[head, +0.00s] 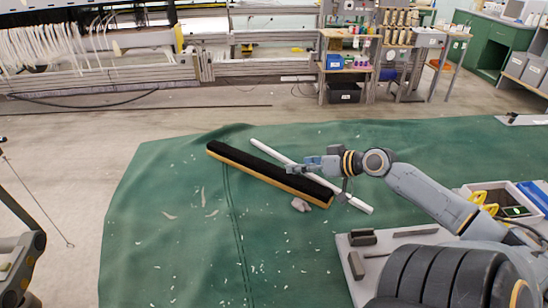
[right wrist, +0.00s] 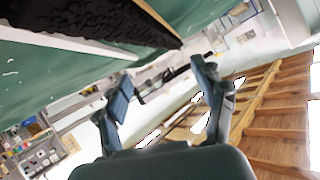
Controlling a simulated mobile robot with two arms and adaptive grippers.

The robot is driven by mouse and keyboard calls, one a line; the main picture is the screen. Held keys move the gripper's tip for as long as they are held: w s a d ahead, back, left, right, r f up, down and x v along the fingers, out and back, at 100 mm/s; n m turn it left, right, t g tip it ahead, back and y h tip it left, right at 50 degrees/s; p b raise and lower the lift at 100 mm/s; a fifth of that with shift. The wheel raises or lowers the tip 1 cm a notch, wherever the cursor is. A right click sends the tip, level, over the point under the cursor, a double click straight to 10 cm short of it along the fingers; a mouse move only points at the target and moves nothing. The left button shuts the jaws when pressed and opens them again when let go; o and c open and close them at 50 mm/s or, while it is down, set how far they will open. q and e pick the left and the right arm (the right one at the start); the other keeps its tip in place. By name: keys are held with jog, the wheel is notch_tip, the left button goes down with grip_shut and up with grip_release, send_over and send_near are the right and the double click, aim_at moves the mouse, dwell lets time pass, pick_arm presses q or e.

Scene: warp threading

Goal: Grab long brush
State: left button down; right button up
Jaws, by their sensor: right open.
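The long brush (head: 262,171), with black bristles up and a tan wooden body, lies diagonally on the green sheet (head: 165,240). My right gripper (head: 298,169) is over the right half of the brush, hiding a small part of it; I cannot tell whether it touches. In the right wrist view the black bristles (right wrist: 125,18) show at the top, beyond the spread fingers. The right gripper (right wrist: 160,84) is open with nothing between its fingers.
A white pole (head: 268,151) lies just behind the brush, partly hidden by my right arm. A small pinkish lump (head: 300,204) lies in front of it. A grey tray (head: 357,281) with dark blocks is at lower right. The sheet's left part is mostly clear, with white scraps.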

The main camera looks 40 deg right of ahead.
send_near(266, 165)
jog(key=shift+w+a+f+b, duration=0.2)
jog(key=shift+w+a+b, duration=0.1)
jog(key=shift+w, duration=0.1)
jog(key=shift+d+x, duration=0.1)
jog(key=shift+x, duration=0.65)
jog(key=shift+d+x, duration=0.15)
jog(key=shift+x, duration=0.6)
jog(key=shift+b+x, duration=0.5)
jog(key=shift+x, duration=0.9)
pick_arm(q)
jog(key=shift+a+f, duration=0.95)
jog(key=shift+a, duration=0.15)
pick_arm(e)
jog(key=shift+x, duration=1.2)
jog(key=shift+d, duration=0.1)
grip_shut()
jog(key=shift+r, duration=0.1)
